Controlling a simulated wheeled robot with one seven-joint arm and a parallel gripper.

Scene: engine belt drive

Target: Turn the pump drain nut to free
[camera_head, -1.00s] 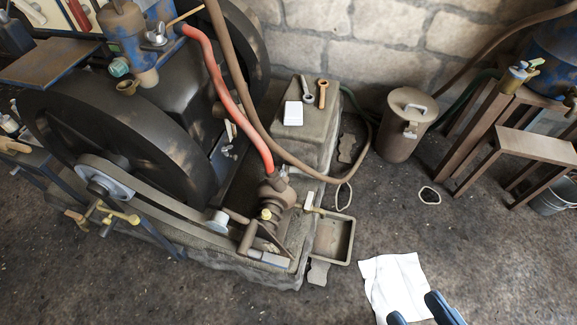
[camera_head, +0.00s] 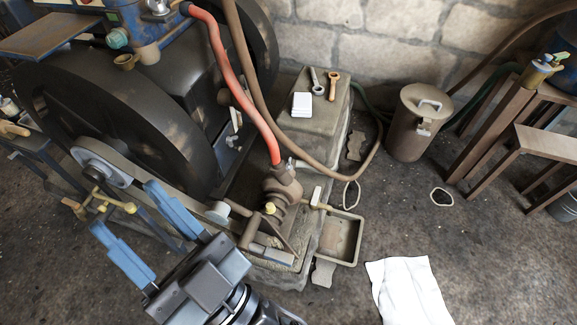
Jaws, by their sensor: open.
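The pump (camera_head: 283,192) is a brown body at the front corner of the stone base, with a red hose running into its top. A small yellow fitting (camera_head: 269,208) is on its near side, and a short brass spout with a pale lever (camera_head: 317,197) points out over a tray. I cannot tell which of these is the drain nut. My gripper (camera_head: 124,207) is open and empty, its two blue fingers spread apart and pointing up-left.
The big black flywheel (camera_head: 120,110) and the belt stand at left. A metal tray (camera_head: 357,240) lies below the spout. Two wrenches (camera_head: 333,88) and a white box (camera_head: 301,104) rest on the stone block. A white cloth (camera_head: 410,290) lies on clear floor at right.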

